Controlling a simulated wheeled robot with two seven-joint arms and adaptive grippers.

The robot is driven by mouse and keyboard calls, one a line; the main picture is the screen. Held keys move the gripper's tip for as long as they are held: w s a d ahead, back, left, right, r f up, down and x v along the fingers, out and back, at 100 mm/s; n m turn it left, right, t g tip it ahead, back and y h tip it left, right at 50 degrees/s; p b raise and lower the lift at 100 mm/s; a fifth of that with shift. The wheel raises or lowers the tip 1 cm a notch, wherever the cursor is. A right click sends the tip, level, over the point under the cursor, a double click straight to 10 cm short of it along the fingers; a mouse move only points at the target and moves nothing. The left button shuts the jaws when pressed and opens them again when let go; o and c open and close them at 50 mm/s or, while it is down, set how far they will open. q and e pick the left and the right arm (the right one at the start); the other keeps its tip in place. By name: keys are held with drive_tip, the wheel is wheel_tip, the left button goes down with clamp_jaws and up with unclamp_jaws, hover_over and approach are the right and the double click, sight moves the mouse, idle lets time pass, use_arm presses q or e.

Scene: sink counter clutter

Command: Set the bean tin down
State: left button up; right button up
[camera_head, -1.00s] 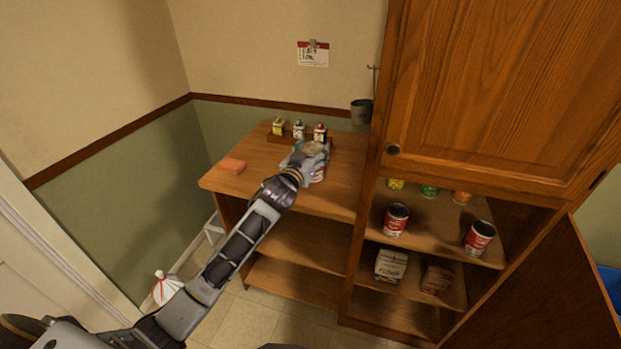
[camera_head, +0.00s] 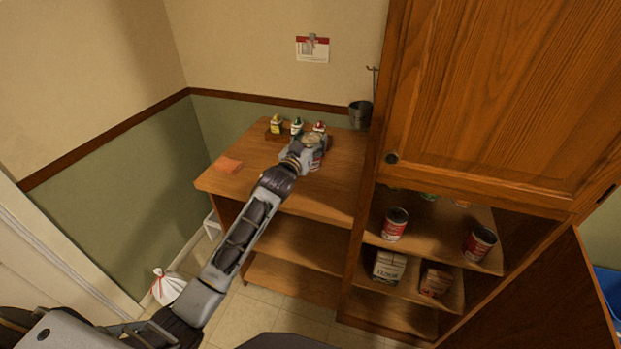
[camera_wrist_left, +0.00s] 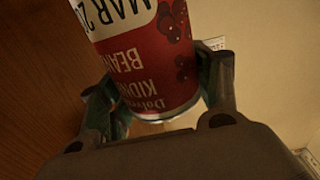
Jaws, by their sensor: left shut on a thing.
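The bean tin (camera_wrist_left: 140,65) is red with a white band and lettering reading "KIDNEY BEAN" in the left wrist view, where it looks upside down. My left gripper (camera_wrist_left: 165,105) is shut on it, with a finger on either side. In the head view the left gripper (camera_head: 308,146) is over the right part of the wooden counter (camera_head: 330,195), and only a bit of the tin (camera_head: 318,160) shows beside it. I cannot tell whether the tin touches the counter. My right gripper is not in view.
Several small bottles, one yellow-topped (camera_head: 277,124), stand on a rack behind the gripper. The counter's front middle is clear.

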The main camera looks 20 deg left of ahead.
use_arm(q)
drive_tip(key=shift+f, duration=2.8)
drive_tip(key=shift+f, duration=1.85)
drive_tip(key=shift+f, duration=0.1)
drive_tip(key=o, duration=1.4)
drive_tip(key=shift+s+f, duration=0.1)
